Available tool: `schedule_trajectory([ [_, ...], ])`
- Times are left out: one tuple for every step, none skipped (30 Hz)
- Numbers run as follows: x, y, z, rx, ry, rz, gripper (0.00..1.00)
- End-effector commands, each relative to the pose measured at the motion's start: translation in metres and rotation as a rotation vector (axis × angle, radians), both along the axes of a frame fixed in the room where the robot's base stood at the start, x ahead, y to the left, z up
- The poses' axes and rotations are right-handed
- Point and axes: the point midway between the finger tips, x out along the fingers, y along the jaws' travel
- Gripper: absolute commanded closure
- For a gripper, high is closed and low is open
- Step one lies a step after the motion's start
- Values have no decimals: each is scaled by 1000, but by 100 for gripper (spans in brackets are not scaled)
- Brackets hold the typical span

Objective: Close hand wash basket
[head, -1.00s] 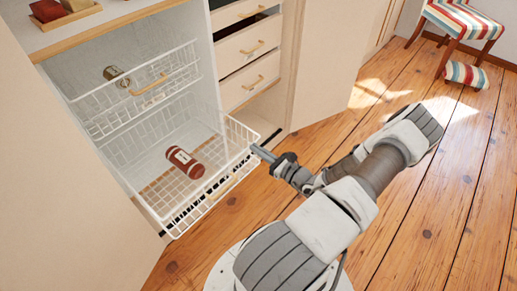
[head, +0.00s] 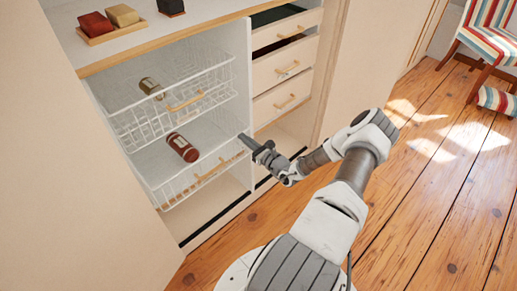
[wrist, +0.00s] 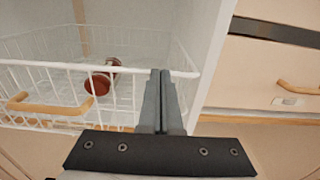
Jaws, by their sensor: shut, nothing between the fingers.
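The lower white wire basket (head: 182,191) holds a dark red bottle with a pale label (head: 182,147), lying on its side. It sits mostly inside the cabinet, with its wooden handle (head: 212,170) in front. My gripper (head: 243,138) is shut and empty at the right end of the basket's front. In the wrist view, the fingertips (wrist: 160,74) overlap the right end of the basket's front rim (wrist: 60,66); I cannot tell whether they touch. The red bottle (wrist: 100,77) lies behind the rim. Neither bottle's label is readable.
An upper wire basket (head: 128,124) holds an olive-brown bottle (head: 151,87). Drawers (head: 285,65) stand right of the divider, and an open cabinet door (head: 365,70) beyond them. A tray with soap-like blocks (head: 110,26) is on top.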

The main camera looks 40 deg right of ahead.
Motion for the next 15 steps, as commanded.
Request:
schedule_trajectory([
  [12,2,-1,-2,0,3,100],
  [18,2,-1,-1,0,2,100],
  [25,3,0,-1,-1,3,100],
  [30,3,0,-1,-2,3,100],
  [34,3,0,-1,-1,2,100],
  [40,4,0,-1,-1,2,100],
  [43,4,-1,-1,0,1,100],
  [47,4,-1,-1,0,1,100],
  [51,4,0,-2,0,1,100],
  [53,5,0,-1,0,2,100],
  [55,5,0,-1,0,1,100],
  [58,5,0,0,0,1,100],
  [59,5,0,0,0,0,100],
  [61,5,0,0,0,0,100],
  [62,4,0,0,0,0,100],
])
